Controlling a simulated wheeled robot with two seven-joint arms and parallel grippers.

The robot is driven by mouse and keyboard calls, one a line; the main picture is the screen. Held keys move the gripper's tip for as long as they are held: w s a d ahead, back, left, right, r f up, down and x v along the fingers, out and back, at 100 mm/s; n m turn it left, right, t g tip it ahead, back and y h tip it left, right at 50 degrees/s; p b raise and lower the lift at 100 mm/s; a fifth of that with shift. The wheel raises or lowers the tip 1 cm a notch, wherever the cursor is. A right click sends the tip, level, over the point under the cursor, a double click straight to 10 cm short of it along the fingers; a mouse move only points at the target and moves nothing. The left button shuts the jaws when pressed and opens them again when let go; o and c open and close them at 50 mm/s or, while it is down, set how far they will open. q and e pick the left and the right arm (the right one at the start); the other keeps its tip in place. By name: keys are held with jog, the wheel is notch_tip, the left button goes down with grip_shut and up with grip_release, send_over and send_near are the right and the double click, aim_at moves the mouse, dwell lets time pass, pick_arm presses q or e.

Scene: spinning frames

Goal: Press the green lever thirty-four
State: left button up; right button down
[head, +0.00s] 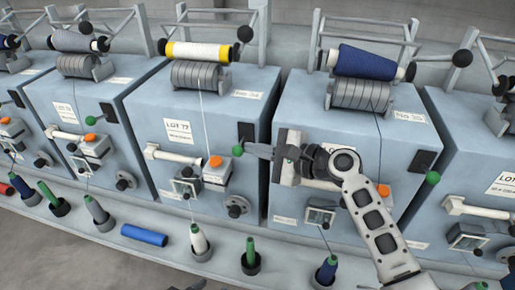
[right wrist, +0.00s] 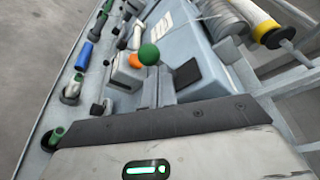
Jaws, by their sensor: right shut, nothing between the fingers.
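A green-knobbed lever (head: 216,161) sticks out at the right side of the machine labelled LOT 77, by a black plate (head: 245,132). Its green knob also shows in the right wrist view (right wrist: 149,54), beside the black plate (right wrist: 187,73). My right gripper (head: 250,149) is shut and empty. It points left, its tips just below the black plate and to the right of the green knob; whether they touch the lever I cannot tell. Other green knobs (head: 433,178) (head: 89,121) belong to neighbouring machines. The small number labels (head: 248,94) are too blurred to read surely. My left gripper is not in view.
An orange button (head: 216,161) sits close to the green knob. White handles (head: 165,153) and small display boxes (head: 186,187) jut from the machine fronts. Yarn cones (head: 199,240) and a lying blue tube (head: 144,235) line the ledge below. Spools (head: 196,52) sit on top.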

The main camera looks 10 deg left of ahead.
pick_arm(q)
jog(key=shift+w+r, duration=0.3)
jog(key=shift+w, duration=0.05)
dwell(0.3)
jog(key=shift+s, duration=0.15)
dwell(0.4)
jog(key=p, duration=0.1)
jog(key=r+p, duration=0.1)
jog(key=p, duration=0.1)
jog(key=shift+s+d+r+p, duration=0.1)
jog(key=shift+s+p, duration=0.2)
pick_arm(e)
jog(key=v, duration=1)
jog(key=shift+w+r, duration=0.1)
